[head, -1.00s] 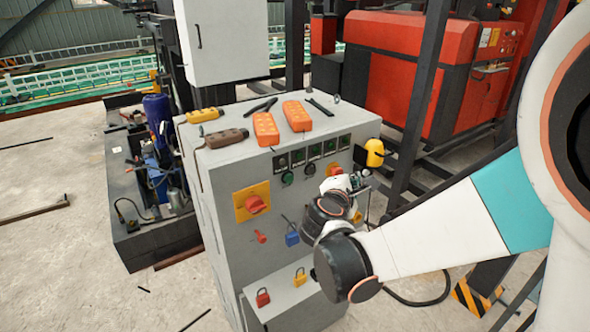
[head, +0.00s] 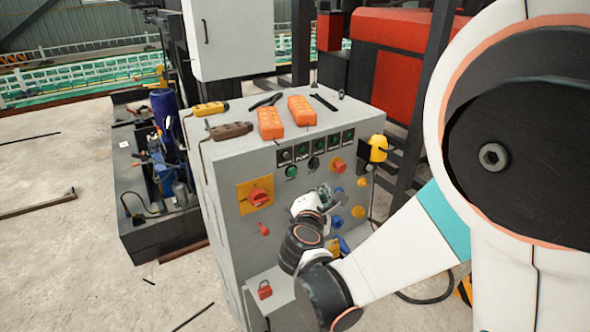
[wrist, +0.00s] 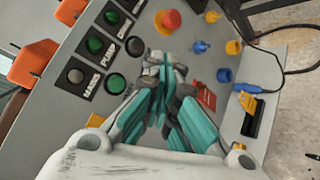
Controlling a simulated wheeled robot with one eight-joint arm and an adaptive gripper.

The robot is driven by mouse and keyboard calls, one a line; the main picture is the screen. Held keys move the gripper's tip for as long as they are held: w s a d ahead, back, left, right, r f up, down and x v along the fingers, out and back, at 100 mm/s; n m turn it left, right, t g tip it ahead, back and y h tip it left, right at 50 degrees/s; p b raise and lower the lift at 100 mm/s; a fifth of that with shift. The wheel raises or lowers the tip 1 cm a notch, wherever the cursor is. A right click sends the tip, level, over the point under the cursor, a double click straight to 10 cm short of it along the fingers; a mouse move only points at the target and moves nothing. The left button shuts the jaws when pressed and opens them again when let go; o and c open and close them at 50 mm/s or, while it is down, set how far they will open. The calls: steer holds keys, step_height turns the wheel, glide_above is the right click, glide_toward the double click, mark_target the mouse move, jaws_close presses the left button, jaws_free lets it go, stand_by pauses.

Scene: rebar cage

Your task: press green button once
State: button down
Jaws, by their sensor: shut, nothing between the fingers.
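The grey control cabinet (head: 230,190) carries the buttons on its front panel. A round green button (head: 291,172) sits below the row of labelled round fittings, left of a black button (head: 313,163). In the wrist view the dark green button (wrist: 116,83) is left of my gripper (wrist: 165,65), and the black button (wrist: 134,46) is close to its tips. My gripper is shut and empty, with teal fingers pointing at the panel. In the head view my gripper (head: 327,194) is low and right of the green button, apart from it. Whether the tips touch the panel is unclear.
A red rotary switch (head: 259,197) is on the left. Orange boxes (head: 271,122) and tools lie on top.

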mark_target(293, 173)
steer(key=w+a, duration=0.4)
steer(key=w, duration=0.2)
steer(key=shift+w+a, duration=0.2)
steer(key=shift+w, duration=0.05)
steer(key=shift+w, duration=0.1)
stand_by(1.3)
steer(key=shift+w+a, duration=0.2)
steer(key=shift+w, duration=0.05)
steer(key=shift+w+a, duration=0.5)
steer(key=shift+w, duration=0.15)
stand_by(1.3)
steer(key=shift+s+d, duration=0.1)
steer(key=shift+s, duration=0.05)
steer(key=shift+s+d+b, duration=0.3)
steer(key=shift+s+d, duration=0.3)
steer(key=shift+s, duration=0.25)
steer(key=shift+s, duration=0.1)
